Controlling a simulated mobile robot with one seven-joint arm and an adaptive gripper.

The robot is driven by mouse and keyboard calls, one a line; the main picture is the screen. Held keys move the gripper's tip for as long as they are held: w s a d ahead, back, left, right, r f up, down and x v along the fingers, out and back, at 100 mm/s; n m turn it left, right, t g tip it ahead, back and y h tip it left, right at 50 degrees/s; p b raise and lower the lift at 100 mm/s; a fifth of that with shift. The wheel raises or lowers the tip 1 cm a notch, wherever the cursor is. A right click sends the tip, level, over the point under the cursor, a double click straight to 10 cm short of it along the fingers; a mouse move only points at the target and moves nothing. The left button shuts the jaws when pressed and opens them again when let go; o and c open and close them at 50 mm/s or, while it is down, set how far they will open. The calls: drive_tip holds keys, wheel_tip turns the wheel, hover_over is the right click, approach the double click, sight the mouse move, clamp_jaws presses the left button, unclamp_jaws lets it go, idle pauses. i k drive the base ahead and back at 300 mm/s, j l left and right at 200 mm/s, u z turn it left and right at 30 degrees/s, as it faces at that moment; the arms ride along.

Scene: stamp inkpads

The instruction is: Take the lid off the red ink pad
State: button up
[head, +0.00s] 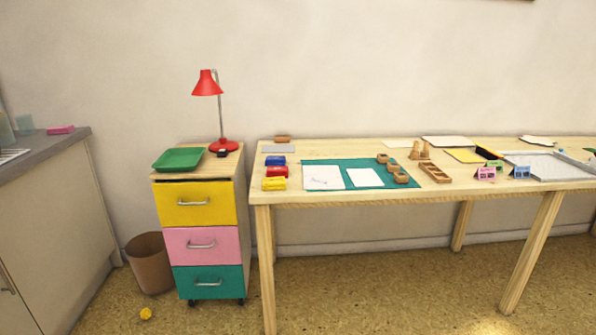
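The red ink pad (277,171) sits near the left end of the wooden table, in a column of small coloured blocks. A blue pad (275,160) is just behind it and a yellow pad (274,184) just in front. The red pad looks like a closed block, but it is too small to make out the seam of its lid. My gripper is not in view.
A teal mat (320,163) with white papers lies right of the pads. Wooden stamps (396,168) and a divided wooden box (435,173) stand farther right. A drawer cabinet (192,205) with a green tray (178,159) and red lamp (207,84) stands left. Floor in front is mostly clear.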

sight(270, 170)
drive_tip(key=i+l+u, duration=0.2)
drive_tip(key=i+l, duration=0.4)
drive_tip(key=i+l+u, duration=0.2)
drive_tip(key=i+l, duration=0.4)
drive_tip(key=i+l+u, duration=0.1)
drive_tip(key=i+l, duration=0.4)
drive_tip(key=i+l+u, duration=0.15)
drive_tip(key=i+l, duration=0.3)
drive_tip(key=l, duration=0.2)
drive_tip(key=i+l, duration=0.1)
drive_tip(key=i, duration=0.2)
